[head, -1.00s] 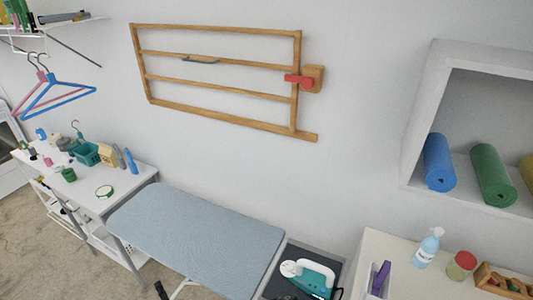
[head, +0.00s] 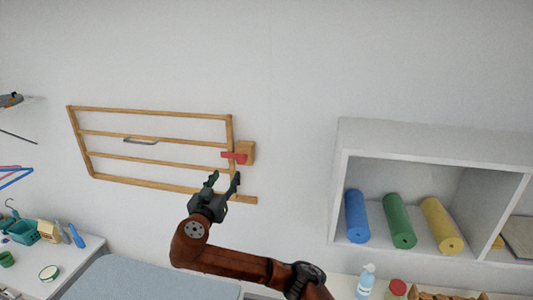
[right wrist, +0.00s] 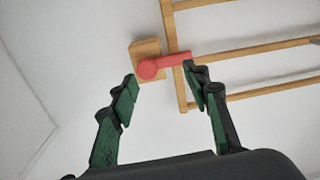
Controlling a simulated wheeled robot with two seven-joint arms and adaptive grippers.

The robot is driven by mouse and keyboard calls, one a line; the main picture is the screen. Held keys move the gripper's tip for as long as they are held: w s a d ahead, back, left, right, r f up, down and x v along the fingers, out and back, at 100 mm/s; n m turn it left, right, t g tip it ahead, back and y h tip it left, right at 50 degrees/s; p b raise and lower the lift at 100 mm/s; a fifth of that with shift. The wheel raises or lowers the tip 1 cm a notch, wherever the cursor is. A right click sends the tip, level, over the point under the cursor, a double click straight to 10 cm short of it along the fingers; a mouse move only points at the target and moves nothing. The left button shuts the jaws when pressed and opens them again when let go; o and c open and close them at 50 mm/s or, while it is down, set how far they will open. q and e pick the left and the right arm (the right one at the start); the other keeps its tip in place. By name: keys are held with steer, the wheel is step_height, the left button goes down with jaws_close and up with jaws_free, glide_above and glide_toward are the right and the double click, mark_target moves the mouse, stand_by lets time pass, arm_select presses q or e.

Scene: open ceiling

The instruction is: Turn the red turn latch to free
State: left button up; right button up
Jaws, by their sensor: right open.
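The red turn latch (head: 235,157) sits on a wooden block (head: 247,152) on the wall, at the right side of a wooden rack (head: 150,142). Its arm points left across the rack's right upright. In the right wrist view the red latch (right wrist: 160,66) lies beyond the fingertips, its arm pointing right over the upright. My right gripper (head: 226,180) is open and empty just below the latch; in the right wrist view its fingers (right wrist: 160,78) are spread on either side, with the right fingertip close to the arm's end. I cannot tell whether they touch. My left gripper is not in view.
A grey handle (head: 141,141) is on the rack. A white wall shelf (head: 345,200) with rolled mats stands to the right. An ironing board (head: 150,280) and a table with small items (head: 75,262) are below. The wall above is clear.

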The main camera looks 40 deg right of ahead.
mark_target(241, 160)
steer(key=shift+m+g, duration=0.3)
steer(key=shift+m, duration=0.3)
steer(key=w+d+p, duration=0.1)
steer(key=d, duration=0.1)
steer(key=d+r, duration=0.1)
steer(key=d, duration=0.1)
steer(key=w+d+r+p, duration=0.1)
steer(key=d, duration=0.2)
steer(key=shift+w+p, duration=0.3)
steer(key=shift+w+d+f, duration=0.1)
steer(key=shift+w+d, duration=0.2)
steer(key=shift+w, duration=0.1)
steer(key=shift+c, duration=0.7)
jaws_close()
